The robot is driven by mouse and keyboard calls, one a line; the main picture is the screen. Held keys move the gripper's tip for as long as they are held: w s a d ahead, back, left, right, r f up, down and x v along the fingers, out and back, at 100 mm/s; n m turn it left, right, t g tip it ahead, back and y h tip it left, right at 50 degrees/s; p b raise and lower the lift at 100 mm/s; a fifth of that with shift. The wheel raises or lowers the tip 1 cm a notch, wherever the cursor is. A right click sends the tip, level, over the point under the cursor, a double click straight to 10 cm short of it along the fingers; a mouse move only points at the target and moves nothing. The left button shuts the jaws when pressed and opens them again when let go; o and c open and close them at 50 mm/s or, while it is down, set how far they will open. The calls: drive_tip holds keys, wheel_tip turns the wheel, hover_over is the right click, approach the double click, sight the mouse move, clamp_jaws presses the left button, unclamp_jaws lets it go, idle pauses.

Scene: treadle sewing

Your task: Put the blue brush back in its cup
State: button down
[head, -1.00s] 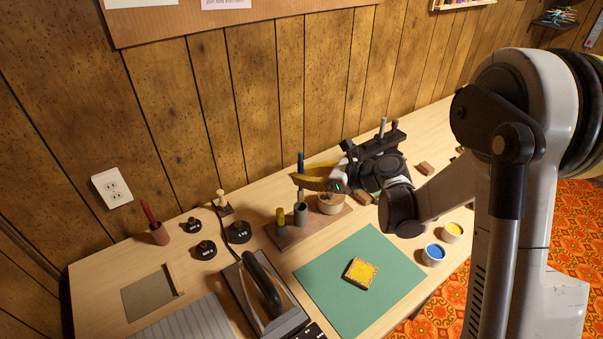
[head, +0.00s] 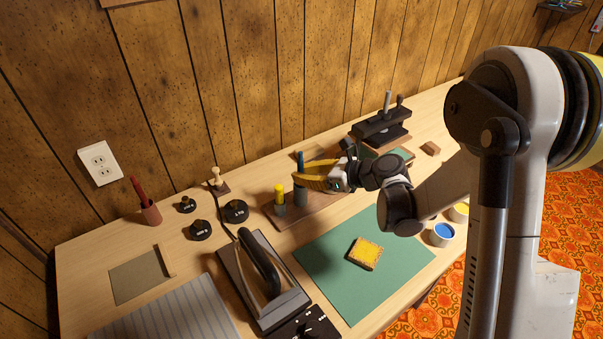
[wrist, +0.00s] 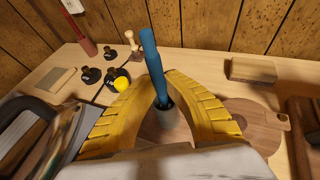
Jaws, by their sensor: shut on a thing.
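The blue brush (wrist: 152,58) stands nearly upright, tilted a little, between the yellow fingers of my gripper (wrist: 155,76) in the wrist view. Its lower end is inside the mouth of a grey cup (wrist: 170,112). In the head view, my gripper (head: 298,178) is just above this cup (head: 300,197), and the brush's blue top (head: 300,158) shows above the fingers. My gripper is shut on the brush. The fingers hide part of the brush, and how deep it sits in the cup cannot be told.
A yellow-topped brush (head: 279,190) stands in the neighbouring cup on the wooden base (head: 322,207). Black weights (head: 236,211), an iron (head: 262,268) and a red brush in a cup (head: 151,214) are to the left. A green mat (head: 325,270) holds a yellow sponge (head: 366,252).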

drive_tip(key=c, duration=1.5)
unclamp_jaws()
drive_tip(key=v, duration=1.2)
drive_tip(key=shift+r, duration=0.1)
